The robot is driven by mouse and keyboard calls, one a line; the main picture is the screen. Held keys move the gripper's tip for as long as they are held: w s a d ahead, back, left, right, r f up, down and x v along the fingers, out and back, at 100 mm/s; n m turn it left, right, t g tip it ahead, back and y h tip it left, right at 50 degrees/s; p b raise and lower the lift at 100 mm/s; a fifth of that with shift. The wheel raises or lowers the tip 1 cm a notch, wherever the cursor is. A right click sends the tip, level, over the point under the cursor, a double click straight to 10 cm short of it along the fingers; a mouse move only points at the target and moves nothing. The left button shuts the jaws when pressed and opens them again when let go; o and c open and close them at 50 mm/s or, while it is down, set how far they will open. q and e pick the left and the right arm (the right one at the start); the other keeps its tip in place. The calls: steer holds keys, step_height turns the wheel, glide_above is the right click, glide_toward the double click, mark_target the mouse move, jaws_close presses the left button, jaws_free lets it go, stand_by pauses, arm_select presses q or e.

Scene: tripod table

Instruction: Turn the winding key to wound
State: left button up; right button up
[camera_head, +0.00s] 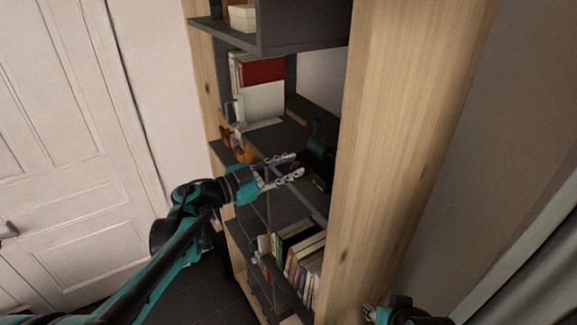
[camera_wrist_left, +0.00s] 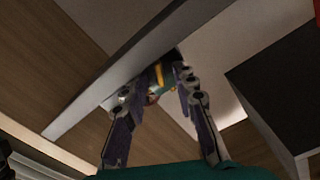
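I cannot make out the winding key clearly. A dark green-black object (camera_head: 318,152) stands on the middle shelf, partly hidden by the wooden side panel. In the left wrist view a small teal and yellow object (camera_wrist_left: 158,76) shows beyond and between the fingertips; I cannot tell whether it carries the key. My left gripper (camera_head: 297,166) is open in front of the shelf, just left of the dark object. Its two fingers (camera_wrist_left: 160,85) are apart with nothing visibly held. My right gripper (camera_head: 369,313) is only partly in view at the bottom edge.
The bookcase's wooden side panel (camera_head: 400,130) rises right of the left gripper. An upper shelf (camera_head: 300,35) overhangs. Books (camera_head: 262,90) and an orange-brown item (camera_head: 240,148) stand further left. More books (camera_head: 303,262) fill the lower shelf. A white door (camera_head: 60,150) is at left.

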arm_select(q)
steer(key=shift+c, duration=0.3)
jaws_close()
steer(key=m+b, duration=0.1)
steer(key=m, duration=0.1)
steer(key=shift+f+m+b, duration=0.2)
steer(key=shift+m+b, duration=0.1)
steer(key=shift+b, duration=0.1)
steer(key=m+b, duration=0.1)
steer(key=m, duration=0.2)
steer(key=shift+r, duration=0.1)
steer(key=shift+o, duration=0.3)
jaws_free()
steer(key=shift+s, duration=0.1)
